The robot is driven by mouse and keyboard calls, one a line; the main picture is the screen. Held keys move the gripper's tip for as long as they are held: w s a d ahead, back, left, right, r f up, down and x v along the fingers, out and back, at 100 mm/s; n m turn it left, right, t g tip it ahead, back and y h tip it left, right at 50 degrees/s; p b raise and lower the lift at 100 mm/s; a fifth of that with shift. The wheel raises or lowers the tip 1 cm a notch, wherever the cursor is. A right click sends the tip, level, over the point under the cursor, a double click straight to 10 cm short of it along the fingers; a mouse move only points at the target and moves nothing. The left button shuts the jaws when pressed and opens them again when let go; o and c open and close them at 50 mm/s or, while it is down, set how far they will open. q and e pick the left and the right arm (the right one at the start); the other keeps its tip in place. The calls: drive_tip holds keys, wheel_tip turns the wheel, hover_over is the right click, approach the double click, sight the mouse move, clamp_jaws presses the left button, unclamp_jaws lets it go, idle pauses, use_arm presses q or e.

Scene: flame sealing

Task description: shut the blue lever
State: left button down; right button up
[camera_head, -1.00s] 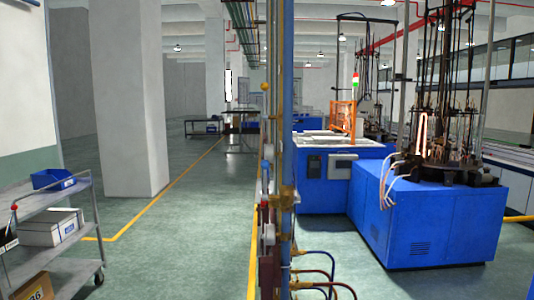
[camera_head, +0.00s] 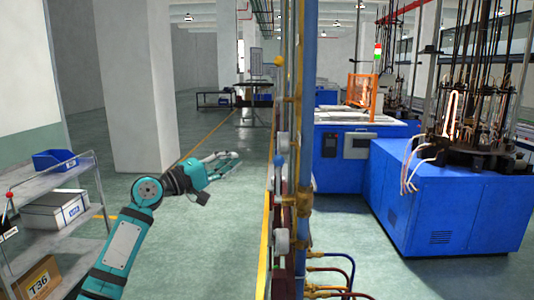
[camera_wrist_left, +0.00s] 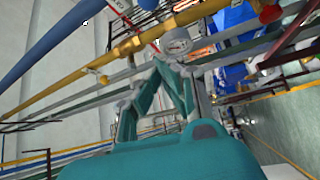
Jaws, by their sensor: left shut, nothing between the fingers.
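A small blue knob (camera_head: 279,160), which looks like the blue lever, shows on the left side of the upright pipe assembly in the head view. Its handle is too small to tell its exact position. My left gripper (camera_head: 237,160) is to the left of it, at about the same height in the picture and apart from it. The gripper is shut and empty, its fingers pointing right toward the pipes. In the left wrist view the closed fingers (camera_wrist_left: 172,66) show below a round gauge (camera_wrist_left: 176,42); I cannot make out the blue lever there. My right gripper is not in view.
A blue upright pipe (camera_head: 304,120) with brass fittings (camera_head: 300,200) stands right of the lever; a yellow knob (camera_head: 279,61) sits above. A grey cart (camera_head: 85,190) with boxes stands left. Blue machines (camera_head: 450,215) are behind the pipes.

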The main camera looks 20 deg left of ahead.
sight(278, 180)
use_arm(q)
drive_tip(key=p+x, duration=0.4)
drive_tip(key=x, duration=0.7)
drive_tip(key=s+p, duration=0.1)
drive_tip(key=s+d+p, duration=0.1)
drive_tip(key=s+d+f, duration=0.1)
drive_tip(key=shift+s+f+p, duration=0.1)
drive_tip(key=shift+s+p, duration=0.25)
drive_tip(key=shift+p, duration=0.05)
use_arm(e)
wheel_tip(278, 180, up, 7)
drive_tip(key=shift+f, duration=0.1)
